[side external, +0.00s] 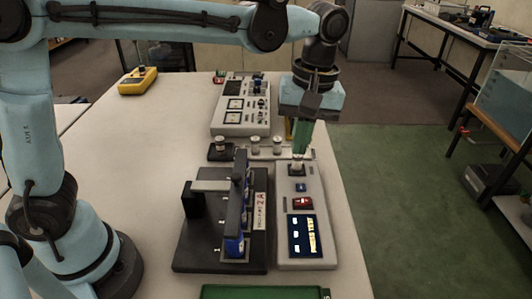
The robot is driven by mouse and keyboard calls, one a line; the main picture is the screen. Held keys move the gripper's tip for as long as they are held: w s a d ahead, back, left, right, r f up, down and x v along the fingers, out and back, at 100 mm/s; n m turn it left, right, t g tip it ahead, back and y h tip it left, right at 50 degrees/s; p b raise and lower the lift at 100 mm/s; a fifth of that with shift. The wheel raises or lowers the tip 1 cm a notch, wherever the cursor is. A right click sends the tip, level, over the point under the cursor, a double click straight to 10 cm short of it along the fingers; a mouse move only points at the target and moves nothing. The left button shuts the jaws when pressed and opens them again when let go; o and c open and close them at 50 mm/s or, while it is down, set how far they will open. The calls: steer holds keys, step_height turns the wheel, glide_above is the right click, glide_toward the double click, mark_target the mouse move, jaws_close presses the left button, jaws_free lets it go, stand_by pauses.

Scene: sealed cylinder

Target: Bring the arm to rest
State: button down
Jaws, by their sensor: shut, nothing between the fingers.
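My arm comes in from the left across the top of the side external view. My gripper (299,152) points down over the far end of a grey control box (305,255). Its green fingers are together with nothing visible between them. The fingertips are just above or touching a small knob or button near the box's far end; I cannot tell which. The box also has a blue button (301,187), a red switch (303,203) and a lit display (304,236).
A black fixture (190,250) with an upright dark bar and blue parts stands left of the box. A grey instrument panel (241,115) and a yellow device (138,81) sit farther back. A green tray (240,292) lies at the front. The table's right edge is close to the box.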

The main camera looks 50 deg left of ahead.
steer(key=shift+s+r, duration=0.1)
steer(key=shift+r, duration=0.35)
steer(key=shift+a, duration=0.1)
steer(key=s+a+f+m+t, duration=0.2)
steer(key=s+a+m+t, duration=0.2)
steer(key=a, duration=0.3)
steer(key=s+a+f+m+t, duration=0.2)
steer(key=s+a+m+t, duration=0.2)
steer(key=a, duration=0.3)
steer(key=shift+s+a+f+m+h, duration=0.15)
steer(key=shift+f+m+h, duration=0.15)
steer(key=shift+m+h, duration=0.15)
